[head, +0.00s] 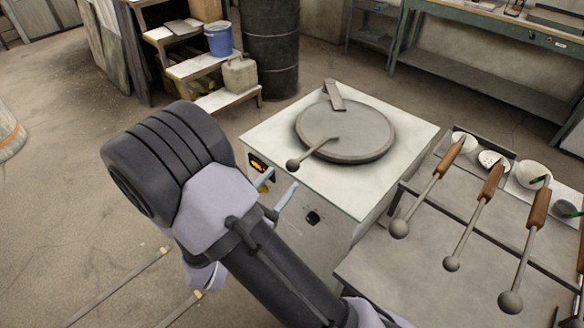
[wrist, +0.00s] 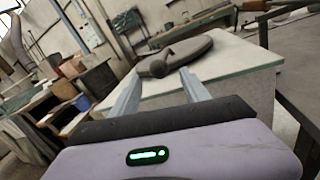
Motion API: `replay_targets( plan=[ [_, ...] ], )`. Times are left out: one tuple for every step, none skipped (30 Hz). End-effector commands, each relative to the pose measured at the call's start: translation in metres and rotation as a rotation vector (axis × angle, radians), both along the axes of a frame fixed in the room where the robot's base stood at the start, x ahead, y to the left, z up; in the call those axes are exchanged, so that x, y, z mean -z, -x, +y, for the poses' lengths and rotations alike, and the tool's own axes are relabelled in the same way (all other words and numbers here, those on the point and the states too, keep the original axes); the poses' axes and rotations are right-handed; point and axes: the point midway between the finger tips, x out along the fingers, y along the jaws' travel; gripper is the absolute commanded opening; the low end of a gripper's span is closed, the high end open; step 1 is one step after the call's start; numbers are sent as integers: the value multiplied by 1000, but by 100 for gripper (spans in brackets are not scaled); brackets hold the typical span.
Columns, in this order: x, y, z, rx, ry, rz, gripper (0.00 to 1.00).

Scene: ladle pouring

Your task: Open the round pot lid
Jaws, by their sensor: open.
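The round grey pot lid (head: 347,128) lies flat and closed on top of a white box-shaped furnace (head: 405,122). A thin handle runs from the lid to a ball knob (head: 292,164) over the furnace's front left edge; a hinge piece (head: 334,95) sits at the back. My gripper (head: 282,184) is open and empty, its two pale fingers just short of the knob. In the wrist view the lid (wrist: 190,52) is ahead, and the knob (wrist: 153,67) appears between and beyond the open fingertips (wrist: 160,74). The pot's inside is hidden.
A metal table (head: 400,275) stands at the right, holding several ladles with wooden grips (head: 490,182) and white bowls (head: 532,175). Behind are a wooden step shelf (head: 205,65) with a blue bucket (head: 219,39) and a dark barrel (head: 271,45). The floor at left is mostly clear.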

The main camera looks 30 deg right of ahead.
Motion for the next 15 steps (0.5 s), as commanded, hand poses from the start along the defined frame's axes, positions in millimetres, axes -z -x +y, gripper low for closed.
replay_targets(
  plan=[
    [4,-6,-13,7,-1,-3,54],
    [3,-10,-20,6,0,-2,54],
    [3,-15,-28,5,-1,-3,54],
    [3,-19,-34,5,-1,-3,54],
    [2,-22,-39,5,-1,-3,54],
    [2,-26,-44,3,-1,-2,54],
    [2,-28,-48,4,-1,-2,54],
    [2,-31,-52,3,-1,-2,54],
    [1,-33,-55,2,-1,-2,54],
    [1,-34,-58,3,-1,-2,54],
    [1,-36,-59,2,-1,-2,54],
    [0,-37,-61,1,0,-2,54],
    [0,-37,-62,0,-1,-2,54],
    [0,-38,-62,0,-1,-2,54],
    [-1,-38,-63,0,-1,-1,54]
  ],
)
